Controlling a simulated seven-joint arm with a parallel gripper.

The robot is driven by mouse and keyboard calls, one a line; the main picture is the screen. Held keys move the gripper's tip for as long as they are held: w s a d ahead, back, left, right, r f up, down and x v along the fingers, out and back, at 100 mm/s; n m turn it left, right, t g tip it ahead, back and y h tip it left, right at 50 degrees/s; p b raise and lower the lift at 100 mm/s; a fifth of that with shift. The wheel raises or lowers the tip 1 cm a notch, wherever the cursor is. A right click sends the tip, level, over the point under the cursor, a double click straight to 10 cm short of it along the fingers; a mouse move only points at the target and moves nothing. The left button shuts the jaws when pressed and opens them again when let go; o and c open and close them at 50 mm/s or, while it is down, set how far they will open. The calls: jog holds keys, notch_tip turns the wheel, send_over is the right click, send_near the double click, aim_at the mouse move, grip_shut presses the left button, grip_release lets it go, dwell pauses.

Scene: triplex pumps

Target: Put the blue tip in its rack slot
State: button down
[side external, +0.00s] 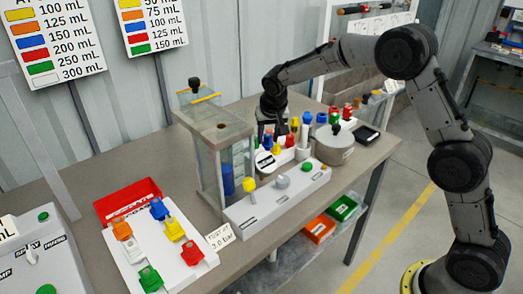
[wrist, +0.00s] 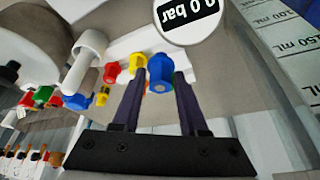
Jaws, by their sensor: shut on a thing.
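My gripper (wrist: 161,75) has its two dark fingers on either side of a blue tip (wrist: 160,72) and is shut on it. In the side external view my gripper (side external: 269,133) is low behind the white console, and the held tip is too small to tell clearly there. In the wrist view a white rack (wrist: 122,42) lies beyond the blue tip, with a yellow tip (wrist: 137,62) and a red tip (wrist: 111,72) along it. I cannot tell whether the blue tip sits in a slot or is clear of the rack.
A round gauge (wrist: 190,18) is close to the right finger. The white console (side external: 275,195), clear tank (side external: 226,155) and grey round pot (side external: 333,146) crowd the gripper. A white board with coloured valves (side external: 150,250) stands at front left.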

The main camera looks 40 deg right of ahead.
jog(key=w+f, duration=0.3)
jog(key=shift+f, duration=1.75)
jog(key=shift+f, duration=0.35)
jog(key=shift+c, duration=2.2)
grip_release()
jog(key=shift+r, duration=0.55)
jog(key=v, duration=1.1)
jog(key=shift+s+r, duration=0.2)
jog(key=shift+r, duration=0.1)
